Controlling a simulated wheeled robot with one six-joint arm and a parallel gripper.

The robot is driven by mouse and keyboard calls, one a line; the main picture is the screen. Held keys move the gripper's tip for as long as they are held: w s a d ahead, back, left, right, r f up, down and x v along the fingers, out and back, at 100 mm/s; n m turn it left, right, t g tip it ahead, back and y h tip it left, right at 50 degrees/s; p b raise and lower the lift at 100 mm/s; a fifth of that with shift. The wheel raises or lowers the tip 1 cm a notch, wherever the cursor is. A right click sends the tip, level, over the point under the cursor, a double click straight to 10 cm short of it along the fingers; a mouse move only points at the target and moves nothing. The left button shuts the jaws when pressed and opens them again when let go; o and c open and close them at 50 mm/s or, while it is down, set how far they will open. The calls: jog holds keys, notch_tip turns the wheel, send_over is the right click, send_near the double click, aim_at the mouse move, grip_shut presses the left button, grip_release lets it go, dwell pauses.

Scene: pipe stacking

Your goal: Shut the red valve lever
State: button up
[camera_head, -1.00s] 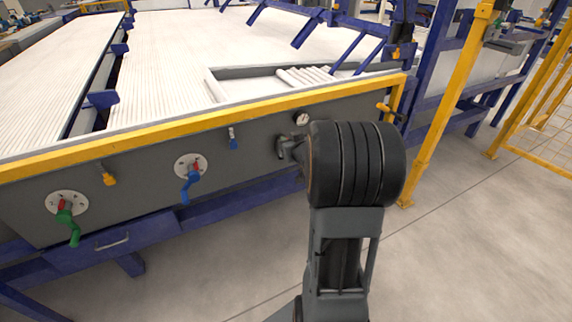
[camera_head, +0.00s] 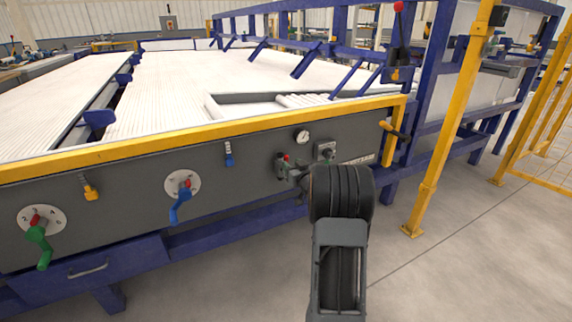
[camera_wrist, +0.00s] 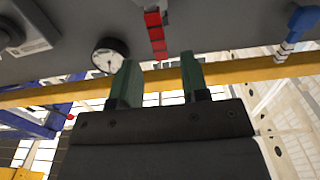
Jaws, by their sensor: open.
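The red valve lever (camera_wrist: 155,34) is on the grey front panel in the wrist view, a short segmented red bar. In the head view only a small red bit (camera_head: 286,158) of it shows above my gripper (camera_head: 296,174), which hides part of that spot. In the wrist view my gripper (camera_wrist: 158,64) has two green fingers spread apart with nothing between them. The lever lies just beyond the fingertips, about in line with the gap. It looks apart from them, though I cannot tell the exact distance.
A pressure gauge (camera_head: 302,136) and a grey knob box (camera_head: 326,150) sit beside the lever. Blue (camera_head: 180,205) and green (camera_head: 39,245) handles are further left. A yellow rail (camera_head: 200,133) runs along the panel top. A yellow post (camera_head: 452,130) stands right, with open floor before it.

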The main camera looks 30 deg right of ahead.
aim_at(287, 160)
jog(key=shift+w+d+b, duration=0.2)
jog(key=shift+w+b, duration=0.1)
jog(key=shift+w, duration=0.95)
jog(key=shift+w+d+b, duration=0.15)
jog(key=shift+w+b, duration=0.1)
jog(key=shift+w, duration=1)
jog(key=shift+c, duration=0.2)
grip_shut()
